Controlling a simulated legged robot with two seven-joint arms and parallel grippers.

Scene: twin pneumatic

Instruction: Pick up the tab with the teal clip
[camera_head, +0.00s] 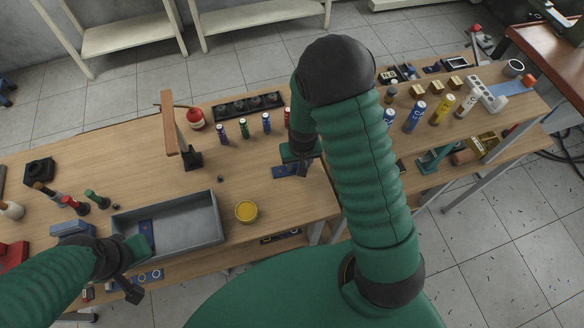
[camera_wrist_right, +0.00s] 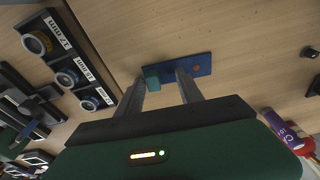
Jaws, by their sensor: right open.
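A flat blue tab (camera_wrist_right: 202,65) with a teal clip (camera_wrist_right: 153,80) at one end and a small reddish dot lies on the wooden bench in the right wrist view. It also shows in the head view (camera_head: 284,172), partly under my right gripper (camera_head: 303,165). In the wrist view the open fingers of my right gripper (camera_wrist_right: 158,82) are apart, with the clip end between them; whether they touch it I cannot tell. My left gripper (camera_head: 140,250) is over the left part of the grey tray (camera_head: 190,249); its fingers are not clear.
Another blue piece (camera_head: 146,229) is in the tray. A yellow-topped round container (camera_head: 246,211) stands right of it. A black rack (camera_head: 248,106) and several small coloured cylinders (camera_head: 244,129) stand behind. A wooden upright (camera_head: 175,128) stands left of them. The bench between is mostly clear.

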